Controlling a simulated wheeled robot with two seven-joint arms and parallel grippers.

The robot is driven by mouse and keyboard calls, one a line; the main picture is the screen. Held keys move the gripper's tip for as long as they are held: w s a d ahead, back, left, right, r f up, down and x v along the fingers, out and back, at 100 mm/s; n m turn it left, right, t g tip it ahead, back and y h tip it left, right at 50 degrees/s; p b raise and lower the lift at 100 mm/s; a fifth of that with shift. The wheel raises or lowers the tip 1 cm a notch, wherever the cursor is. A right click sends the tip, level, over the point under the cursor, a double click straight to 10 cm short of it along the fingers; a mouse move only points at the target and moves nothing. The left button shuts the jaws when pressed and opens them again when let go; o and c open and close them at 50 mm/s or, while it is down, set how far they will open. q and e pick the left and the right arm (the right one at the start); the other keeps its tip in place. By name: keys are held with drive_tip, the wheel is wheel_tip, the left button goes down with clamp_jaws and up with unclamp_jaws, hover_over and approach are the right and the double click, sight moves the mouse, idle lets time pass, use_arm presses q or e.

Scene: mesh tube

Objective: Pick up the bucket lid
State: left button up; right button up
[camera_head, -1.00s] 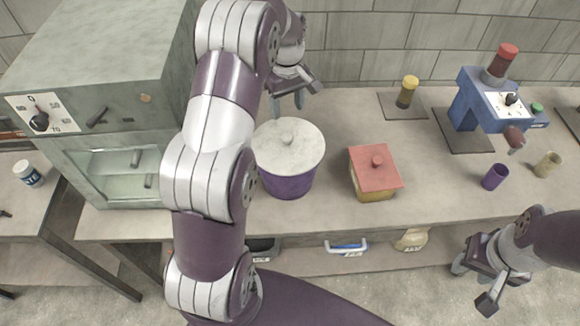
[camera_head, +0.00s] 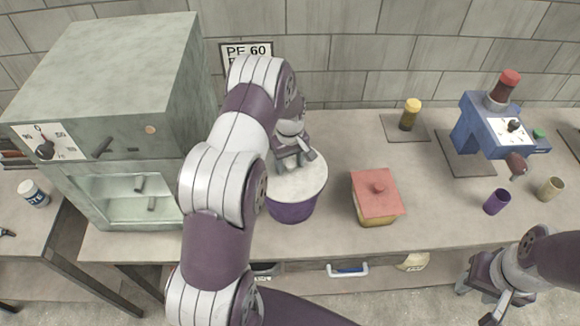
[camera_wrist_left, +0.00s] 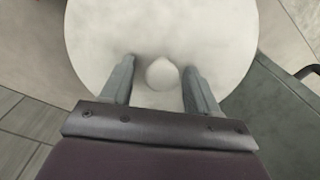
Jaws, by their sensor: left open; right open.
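A purple bucket (camera_head: 292,208) stands on the workbench with a round white lid (camera_head: 312,180) on it. My left gripper (camera_head: 294,170) is over the lid and hides its knob in the head view. In the left wrist view the lid (camera_wrist_left: 165,35) fills the upper middle, and its round knob (camera_wrist_left: 162,74) lies between the two open fingers of my left gripper (camera_wrist_left: 160,85). Whether the fingers touch the lid cannot be told. My right gripper (camera_head: 482,296) is low at the right, in front of the bench, with nothing seen in it.
A box with a red lid (camera_head: 377,193) stands right of the bucket. A grey oven-like machine (camera_head: 110,110) stands at left. A blue device (camera_head: 487,122), a purple cup (camera_head: 497,201) and a yellow-topped jar (camera_head: 410,114) are farther right.

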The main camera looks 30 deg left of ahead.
use_arm(q)
drive_tip(key=shift+s, duration=0.15)
drive_tip(key=shift+s+d+r, duration=0.1)
drive_tip(key=shift+d+r, duration=0.05)
drive_tip(key=c, duration=0.5)
clamp_jaws()
